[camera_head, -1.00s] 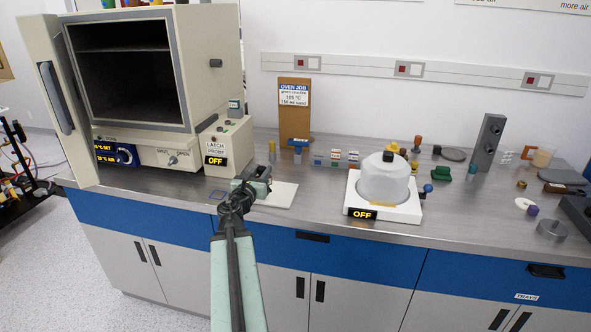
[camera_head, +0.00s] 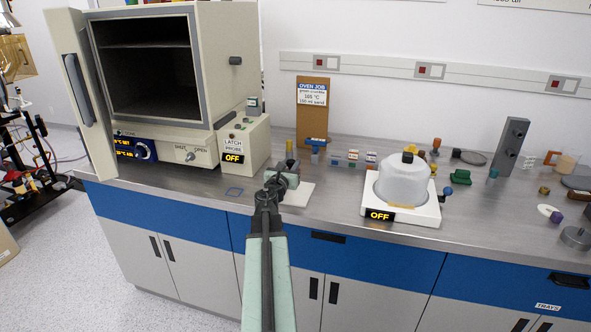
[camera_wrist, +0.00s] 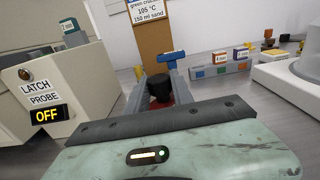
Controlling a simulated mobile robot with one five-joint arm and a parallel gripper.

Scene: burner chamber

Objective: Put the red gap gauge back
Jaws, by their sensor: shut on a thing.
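My gripper (camera_head: 284,176) is above or just behind the white plate (camera_head: 299,196) on the bench in the head view. In the wrist view my gripper (camera_wrist: 160,92) has its two grey fingers on either side of a black knob (camera_wrist: 160,87). A little red shows beside and below the knob, which fits the red gap gauge (camera_wrist: 173,99). Most of it is hidden by the fingers and the wrist housing. In the head view the gauge cannot be made out.
The open oven (camera_head: 150,70) and its latch box (camera_head: 243,145) stand at the left. A blue-topped piece (camera_head: 316,141) stands behind my gripper before the job board (camera_head: 312,112). A white device with a dome (camera_head: 402,180) stands at the right. The front bench strip is clear.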

